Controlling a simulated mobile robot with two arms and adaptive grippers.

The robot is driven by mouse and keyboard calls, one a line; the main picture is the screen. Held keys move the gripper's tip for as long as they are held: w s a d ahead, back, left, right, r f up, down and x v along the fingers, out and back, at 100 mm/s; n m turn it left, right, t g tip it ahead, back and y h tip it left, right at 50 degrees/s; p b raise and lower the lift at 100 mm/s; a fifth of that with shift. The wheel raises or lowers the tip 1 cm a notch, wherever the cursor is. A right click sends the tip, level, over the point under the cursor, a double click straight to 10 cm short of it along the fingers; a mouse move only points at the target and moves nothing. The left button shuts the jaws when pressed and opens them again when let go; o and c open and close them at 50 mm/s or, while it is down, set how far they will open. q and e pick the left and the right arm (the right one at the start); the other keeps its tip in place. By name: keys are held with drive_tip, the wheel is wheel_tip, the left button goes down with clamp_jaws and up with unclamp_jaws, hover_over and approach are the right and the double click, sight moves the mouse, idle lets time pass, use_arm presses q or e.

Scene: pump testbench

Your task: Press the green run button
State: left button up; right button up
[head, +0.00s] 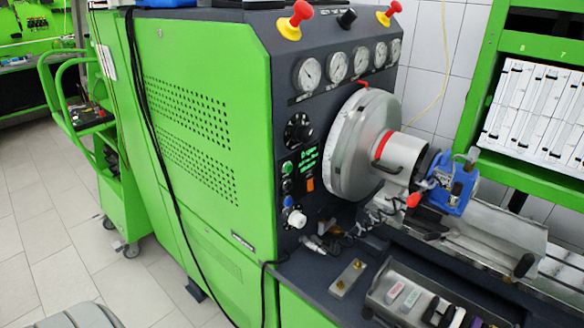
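The green pump testbench (205,60) fills the middle of the head view. Its dark front control panel (264,112) faces right. A small round green button (287,167) sits on this panel, at the top of a short column of controls. Below it are a dark button (287,186), a blue button (288,201) and a white knob (296,218). A small display (309,160) with green text is just right of the green button. Nothing covers the green button. Neither of my grippers is in view.
A large metal disc (352,150) stands right of the buttons. A tray (400,310) of small parts and a metal plate (348,278) lie on the bench below. Black cables hang down the left side. A green trolley (115,190) stands left on clear tiled floor.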

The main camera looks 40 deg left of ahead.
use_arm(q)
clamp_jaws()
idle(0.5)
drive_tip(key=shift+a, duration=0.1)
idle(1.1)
